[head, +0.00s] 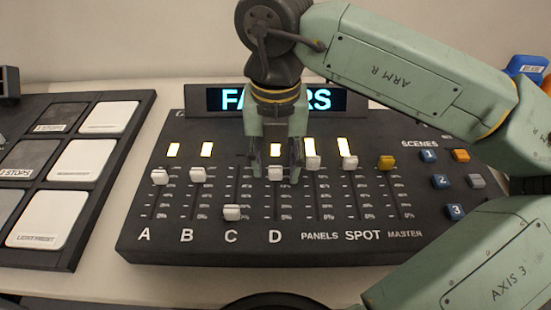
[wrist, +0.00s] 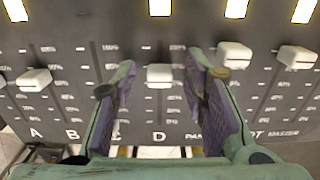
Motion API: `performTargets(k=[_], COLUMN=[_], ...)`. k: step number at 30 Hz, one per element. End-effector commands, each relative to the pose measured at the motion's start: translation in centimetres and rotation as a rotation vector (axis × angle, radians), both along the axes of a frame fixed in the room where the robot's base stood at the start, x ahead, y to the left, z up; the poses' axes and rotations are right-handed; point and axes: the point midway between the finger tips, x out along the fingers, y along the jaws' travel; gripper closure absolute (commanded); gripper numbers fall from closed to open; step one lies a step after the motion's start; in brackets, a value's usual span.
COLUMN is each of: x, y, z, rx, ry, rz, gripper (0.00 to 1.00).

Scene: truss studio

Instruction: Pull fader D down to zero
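Fader D's white knob (head: 275,173) sits in the upper part of its slot, above the letter D on the black console (head: 190,250). It also shows in the wrist view (wrist: 160,74). My gripper (head: 275,168) is lowered over it and open, with one finger to the left and one to the right of the knob. In the wrist view the fingertips (wrist: 160,78) stand apart from the knob, with a gap on each side. Whether the fingertips touch the panel is unclear. The lower slot of D runs free below the knob.
White knobs of the PANELS (head: 313,163) and SPOT (head: 349,163) faders stand to the right, close to my right finger. Fader C's knob (head: 231,212) is low at the left. A yellow MASTER knob (head: 386,162) and scene buttons (head: 441,181) lie farther right.

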Motion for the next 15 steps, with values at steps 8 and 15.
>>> performTargets(k=[8,15], x=[-0.02,-0.02], y=[0.01,0.00], z=[-0.26,-0.24], rx=[0.000,0.000], ry=[0.000,0.000], rz=[0.000,0.000], gripper=[0.60,0.74])
